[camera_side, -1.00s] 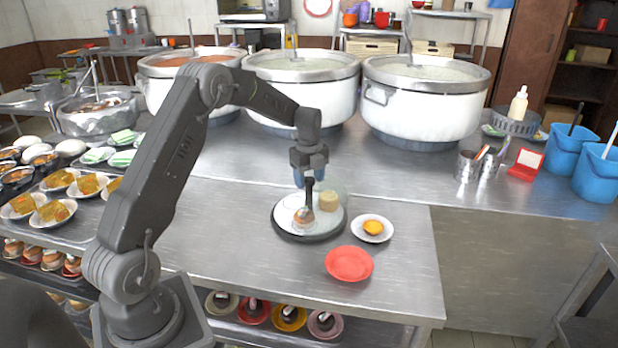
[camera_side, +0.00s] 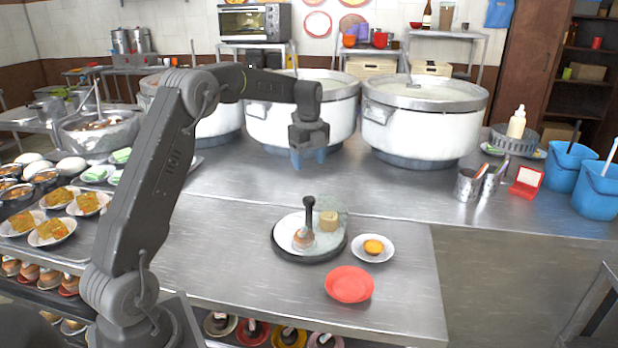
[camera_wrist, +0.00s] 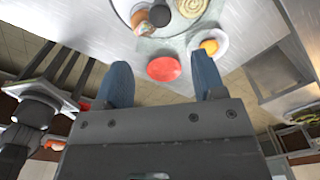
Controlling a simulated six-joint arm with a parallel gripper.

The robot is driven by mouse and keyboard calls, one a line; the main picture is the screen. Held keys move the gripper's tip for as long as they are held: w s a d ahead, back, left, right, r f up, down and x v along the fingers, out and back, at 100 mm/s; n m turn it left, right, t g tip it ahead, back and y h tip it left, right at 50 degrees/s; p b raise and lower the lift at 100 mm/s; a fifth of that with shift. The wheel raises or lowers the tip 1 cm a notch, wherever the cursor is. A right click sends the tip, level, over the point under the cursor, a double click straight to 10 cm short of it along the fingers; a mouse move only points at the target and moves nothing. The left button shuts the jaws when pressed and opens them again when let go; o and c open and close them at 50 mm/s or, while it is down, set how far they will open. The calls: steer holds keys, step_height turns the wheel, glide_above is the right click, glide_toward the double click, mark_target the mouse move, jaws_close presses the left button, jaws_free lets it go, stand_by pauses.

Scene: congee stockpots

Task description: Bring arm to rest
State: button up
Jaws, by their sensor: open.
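My gripper (camera_side: 309,158) is open and empty, raised above the steel counter in front of the white stockpots. Its two blue fingers (camera_wrist: 163,84) stand apart in the wrist view. Below it sits a round dark-rimmed tray (camera_side: 290,256) with a white surface. On the tray are a brown bun-like item (camera_side: 303,238), a pale yellow round piece (camera_side: 328,221) and a clear dome-like cover (camera_side: 341,228). A black upright handle (camera_side: 309,212) stands there; what it joins is hard to tell.
A red plate (camera_side: 349,285) and a white saucer with an orange-yellow tart (camera_side: 373,247) lie beside the tray. White stockpots (camera_side: 420,130) line the back. Blue buckets (camera_side: 595,188) stand at right, filled plates (camera_side: 50,230) at left. The counter's middle right is clear.

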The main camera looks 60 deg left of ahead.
step_height(320, 180, up, 2)
steer(key=shift+r, duration=0.1)
stand_by(0.4)
steer(key=s+d+r+n+t, duration=0.1)
steer(key=s+d+r+n, duration=0.3)
steer(key=s+d, duration=0.3)
steer(key=s+d+r+n+t, duration=0.2)
steer(key=s+d+r+n, duration=0.25)
steer(key=d, duration=0.55)
steer(key=s+d+f+n+t, duration=0.1)
steer(key=s+d+n, duration=0.3)
steer(key=s, duration=0.4)
steer(key=s+d+f+n+t, duration=0.1)
steer(key=s+d+f+n, duration=0.3)
steer(key=s, duration=0.4)
steer(key=shift+d+n+t, duration=0.3)
steer(key=shift+d+n, duration=0.05)
steer(key=shift+n, duration=0.4)
